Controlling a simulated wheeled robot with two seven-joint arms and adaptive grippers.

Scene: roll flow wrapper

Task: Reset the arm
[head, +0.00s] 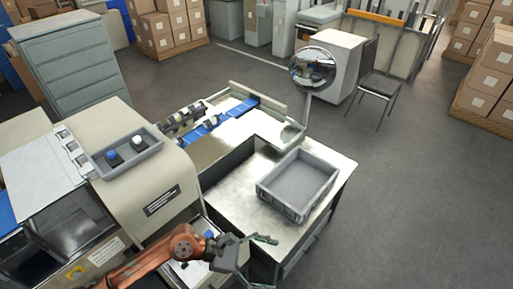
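My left arm (165,252) is orange and comes in from the lower left. Its dark grey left gripper (263,262) is spread open, with nothing visible between the fingers. It is in front of the metal table's (232,199) near left side, beside the wrapping machine (150,185). The lower finger is close to the bottom edge of the picture. My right gripper is not in view.
An empty-looking grey crate (268,201) sits on the table. A round mirror (313,68) stands on a post behind it. A blue conveyor (226,118) runs from the machine. A chair (377,82) and stacked cartons (490,85) stand farther off. The right floor is clear.

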